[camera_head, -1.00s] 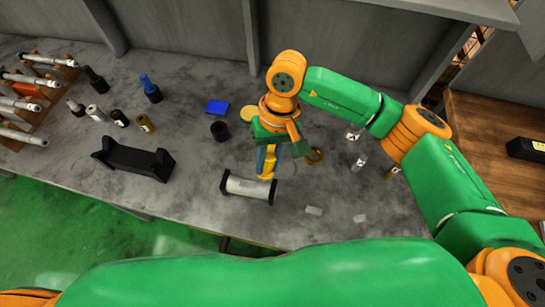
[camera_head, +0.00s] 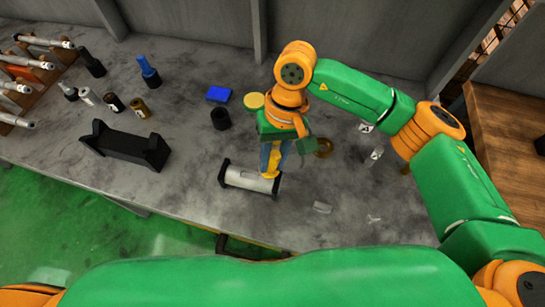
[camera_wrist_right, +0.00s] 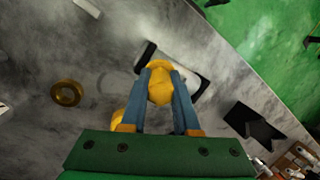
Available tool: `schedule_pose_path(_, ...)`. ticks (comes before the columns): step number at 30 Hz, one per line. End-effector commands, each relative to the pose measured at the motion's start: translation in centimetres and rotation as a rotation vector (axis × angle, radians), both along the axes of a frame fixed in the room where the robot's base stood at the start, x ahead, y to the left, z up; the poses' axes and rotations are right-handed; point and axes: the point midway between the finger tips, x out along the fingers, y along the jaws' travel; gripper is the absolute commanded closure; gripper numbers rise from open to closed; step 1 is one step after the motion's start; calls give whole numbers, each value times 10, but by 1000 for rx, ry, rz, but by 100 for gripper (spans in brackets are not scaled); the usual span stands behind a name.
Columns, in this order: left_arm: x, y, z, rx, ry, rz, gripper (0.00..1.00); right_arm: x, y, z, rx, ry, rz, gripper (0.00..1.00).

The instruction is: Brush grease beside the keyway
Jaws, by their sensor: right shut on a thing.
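A pale metal shaft (camera_head: 247,181) lies across a small stand with black end supports (camera_head: 224,172). It also shows, partly hidden, in the right wrist view (camera_wrist_right: 192,80). My right gripper (camera_head: 271,162) points down over the right part of the shaft. Its blue fingers are shut on a yellow tool (camera_wrist_right: 160,86), probably the brush. The tool's lower end overlaps the shaft in the head view; I cannot tell whether it touches. The keyway and any grease cannot be made out. My left gripper is not in view.
Behind the gripper are a yellow-lidded tin (camera_head: 254,101), a black cup (camera_head: 220,118) and a blue box (camera_head: 218,95). A black cradle (camera_head: 126,145), several bottles and a tool rack (camera_head: 30,80) stand left. The bench front is mostly clear.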

Motion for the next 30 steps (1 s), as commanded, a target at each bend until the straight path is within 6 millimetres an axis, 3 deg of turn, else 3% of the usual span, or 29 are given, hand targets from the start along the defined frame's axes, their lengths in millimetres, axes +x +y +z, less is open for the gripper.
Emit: schedule_pose_path(30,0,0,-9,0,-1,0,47,0,0,-7,0,0,0,100)
